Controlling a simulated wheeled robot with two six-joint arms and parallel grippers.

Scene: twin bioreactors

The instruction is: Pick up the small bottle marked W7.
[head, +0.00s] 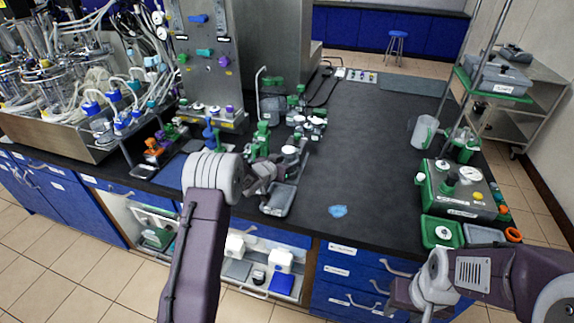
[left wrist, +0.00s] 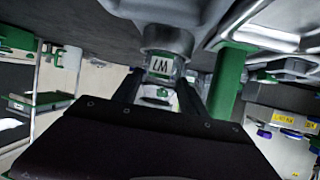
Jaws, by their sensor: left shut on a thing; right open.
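My left gripper (head: 277,172) is at a group of small bottles and green-based holders near the front edge of the black bench. In the left wrist view its two fingers (left wrist: 160,95) are shut on a small clear bottle (left wrist: 161,78). The bottle's white label appears upside down and reads as W7. In the head view the bottle is hard to tell apart behind my gripper. I cannot tell whether it touches what is under it. My right gripper (head: 424,303) is low at the lower right, away from the bottles; it is open and empty, its fingers barely showing.
A grey tray (head: 279,201) lies just in front of my left gripper. A green post (left wrist: 228,85) stands close beside the held bottle. A blue patch (head: 338,211) lies on the bench (head: 365,150), whose middle is clear. A green-and-grey device (head: 462,190) stands at right.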

